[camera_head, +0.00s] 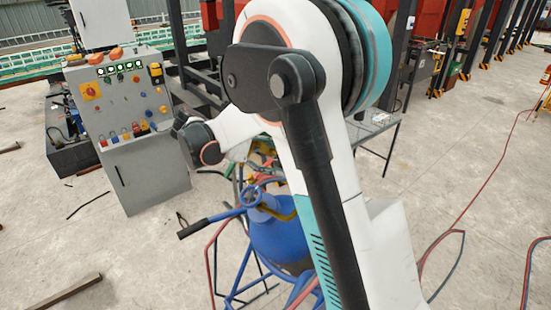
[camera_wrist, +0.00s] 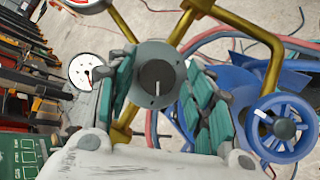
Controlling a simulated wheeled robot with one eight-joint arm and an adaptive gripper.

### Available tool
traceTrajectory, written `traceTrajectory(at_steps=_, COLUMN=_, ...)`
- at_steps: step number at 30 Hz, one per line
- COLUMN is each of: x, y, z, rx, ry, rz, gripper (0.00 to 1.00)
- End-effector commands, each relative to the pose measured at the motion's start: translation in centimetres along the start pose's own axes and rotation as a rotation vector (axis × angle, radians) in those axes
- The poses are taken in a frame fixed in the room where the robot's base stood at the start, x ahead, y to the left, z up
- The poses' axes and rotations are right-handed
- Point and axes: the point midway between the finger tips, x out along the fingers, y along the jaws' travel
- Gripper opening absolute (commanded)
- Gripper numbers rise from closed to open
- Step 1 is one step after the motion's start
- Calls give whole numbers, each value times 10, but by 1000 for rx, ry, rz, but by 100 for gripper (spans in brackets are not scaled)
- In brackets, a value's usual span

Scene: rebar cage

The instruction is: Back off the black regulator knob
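The black regulator knob (camera_wrist: 157,76), dark grey and round with a pale line on its face, is near the middle of the wrist view. My gripper (camera_wrist: 161,70) has its teal-padded fingers on either side of it, tips close to the knob's edges. Whether both pads touch it cannot be told. Brass pipes (camera_wrist: 264,27) run out from behind the knob, with a white dial gauge (camera_wrist: 84,70) at left and part of another gauge (camera_wrist: 88,4) at the top. In the head view my arm hides the knob and my gripper.
A blue handwheel (camera_wrist: 283,127) is close to the right of my gripper. In the head view, a blue cylinder (camera_head: 275,235) stands in a blue frame behind my arm. A grey control cabinet (camera_head: 135,130) is at left. Red hoses (camera_head: 480,190) lie on the floor at right.

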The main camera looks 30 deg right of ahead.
Motion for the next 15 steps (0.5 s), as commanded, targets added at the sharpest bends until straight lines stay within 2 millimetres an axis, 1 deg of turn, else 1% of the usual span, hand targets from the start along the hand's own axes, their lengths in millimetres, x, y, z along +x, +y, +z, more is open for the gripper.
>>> traceTrajectory(at_steps=10, x=-1, y=3, z=2, rx=3, ry=-1, rz=2, gripper=52)
traceTrajectory(at_steps=15, x=-11, y=16, z=12, rx=3, ry=-1, rz=3, gripper=52)
